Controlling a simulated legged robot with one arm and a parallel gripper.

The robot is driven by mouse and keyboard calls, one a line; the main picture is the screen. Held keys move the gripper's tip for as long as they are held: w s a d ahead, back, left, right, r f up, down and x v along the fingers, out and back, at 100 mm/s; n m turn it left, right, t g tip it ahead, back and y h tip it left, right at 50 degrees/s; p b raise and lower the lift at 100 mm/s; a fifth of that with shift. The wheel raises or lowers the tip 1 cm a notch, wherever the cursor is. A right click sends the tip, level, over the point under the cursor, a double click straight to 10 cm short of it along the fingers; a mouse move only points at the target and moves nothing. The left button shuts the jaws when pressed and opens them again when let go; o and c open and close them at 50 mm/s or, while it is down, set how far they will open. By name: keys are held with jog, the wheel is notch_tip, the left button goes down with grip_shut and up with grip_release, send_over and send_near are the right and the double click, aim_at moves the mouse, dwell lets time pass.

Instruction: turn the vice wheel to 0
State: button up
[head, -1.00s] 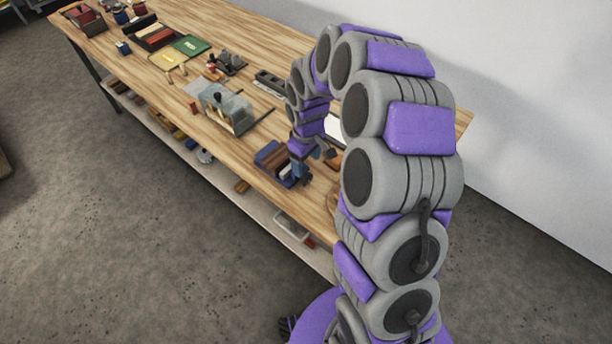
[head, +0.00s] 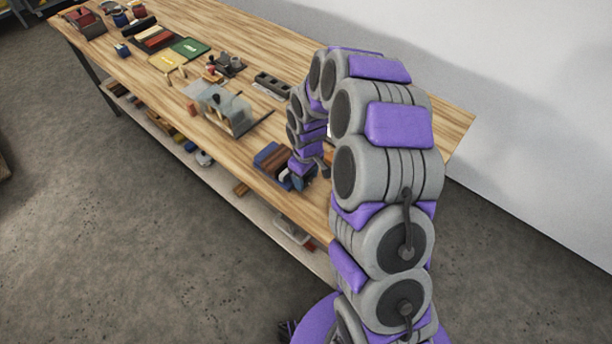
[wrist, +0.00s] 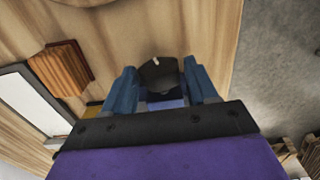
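The vice (head: 270,157), blue with reddish-brown blocks, sits near the front edge of the bench. The fingers stand apart, close on both sides of the wheel. I cannot tell whether they touch it. A bluish part (wrist: 165,104) shows below the wheel. No scale numbers are readable.
The wooden bench (head: 330,90) carries a grey clear-sided fixture (head: 225,110), a dark slotted block (head: 272,84) and coloured trays (head: 188,47) farther left. A ribbed brown block (wrist: 61,68) and a white panel (wrist: 25,105) show in the wrist view.

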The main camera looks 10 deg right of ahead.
jog(key=c, duration=0.7)
jog(key=shift+s+h, duration=0.1)
jog(key=shift+h, duration=0.2)
jog(key=shift+a+t+h, duration=0.1)
jog(key=shift+t+h, duration=0.3)
jog(key=shift+t, duration=0.1)
jog(key=shift+a+f+t+h+b, duration=0.1)
jog(key=shift+a+t+h+b, duration=0.05)
jog(key=shift+t+h+b, duration=0.6)
jog(key=shift+s+a+f+t+h+b, duration=0.1)
jog(key=shift+t+h+b, duration=0.2)
jog(key=shift+h+b, duration=0.2)
jog(key=shift+s+a+f+t+h+b, duration=0.1)
jog(key=shift+t+h+b, duration=0.15)
jog(key=shift+h+b, duration=0.25)
jog(key=shift+s+a+t+h+b, duration=0.1)
jog(key=shift+a+t+h+b, duration=0.05)
jog(key=shift+t+h+b, duration=0.75)
jog(key=shift+h, duration=0.25)
jog(key=o, duration=1)
